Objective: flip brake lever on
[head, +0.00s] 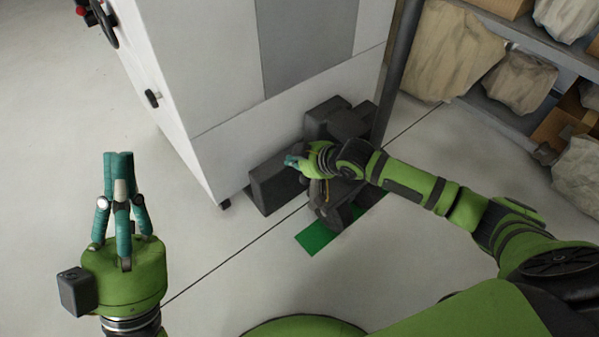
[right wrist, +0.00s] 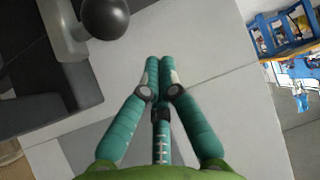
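In the right wrist view, a grey lever with a round black ball knob (right wrist: 105,16) stands at the upper left beside a dark block; I take it for the brake lever. My right gripper (right wrist: 159,62) has its teal fingers together with nothing visible between them, and its tips are right of and below the knob, apart from it in the picture. In the head view my right gripper (head: 291,161) is beside the dark grey machine parts, where the lever cannot be made out. My left gripper (head: 118,156) is shut and empty, over open floor at the left.
A tall white cabinet (head: 225,65) stands behind the dark grey blocks (head: 275,180), with a black handle (head: 152,98) and a handwheel (head: 104,24) on its side. A green mat (head: 316,236) lies on the floor. Shelves with wrapped goods (head: 450,50) stand at right. The left floor is clear.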

